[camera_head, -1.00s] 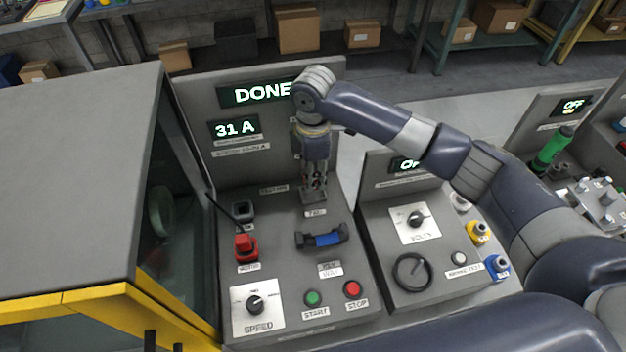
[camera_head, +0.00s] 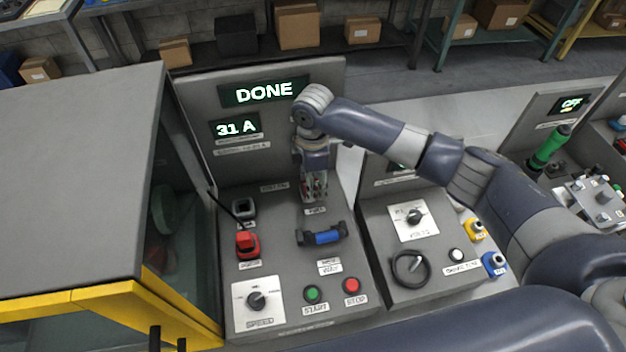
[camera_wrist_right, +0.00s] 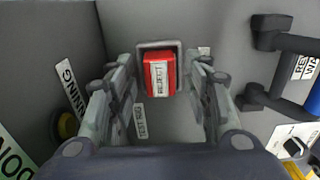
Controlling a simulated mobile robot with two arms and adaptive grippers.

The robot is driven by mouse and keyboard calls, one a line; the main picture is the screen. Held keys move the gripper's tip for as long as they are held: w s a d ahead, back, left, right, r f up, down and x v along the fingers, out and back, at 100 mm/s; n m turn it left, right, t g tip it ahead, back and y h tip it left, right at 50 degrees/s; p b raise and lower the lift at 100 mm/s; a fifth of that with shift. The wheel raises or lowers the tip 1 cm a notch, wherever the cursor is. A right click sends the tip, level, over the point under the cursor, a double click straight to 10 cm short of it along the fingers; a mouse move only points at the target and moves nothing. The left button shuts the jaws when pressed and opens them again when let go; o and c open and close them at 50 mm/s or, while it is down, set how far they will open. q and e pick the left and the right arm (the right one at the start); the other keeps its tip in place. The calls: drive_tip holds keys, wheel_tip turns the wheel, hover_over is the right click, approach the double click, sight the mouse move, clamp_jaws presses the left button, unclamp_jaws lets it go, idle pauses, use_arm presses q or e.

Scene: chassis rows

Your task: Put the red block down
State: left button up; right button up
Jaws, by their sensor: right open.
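The red block (camera_wrist_right: 158,80) bears a white label reading REJECT. In the right wrist view it sits within a square grey frame (camera_wrist_right: 143,45) on the grey panel, between and beyond my right gripper's fingers. My right gripper (camera_wrist_right: 158,92) is open, with a finger at either side of the block; no contact shows. In the head view the right gripper (camera_head: 314,198) points down at the panel, below the DONE display, and mostly hides the block and frame. My left gripper is not in view.
A blue-and-black handle (camera_head: 322,237) stands just in front of the right gripper. A red plug (camera_head: 246,244) with a cable is to its left. A speed dial (camera_head: 257,301) and green (camera_head: 312,293) and red buttons (camera_head: 351,285) are nearer. A grey cabinet (camera_head: 75,180) stands left.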

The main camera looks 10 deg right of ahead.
drive_tip(key=shift+r, duration=0.1)
wheel_tip(320, 180, up, 12)
drive_tip(key=b, duration=0.2)
drive_tip(key=shift+r, duration=0.1)
idle(0.5)
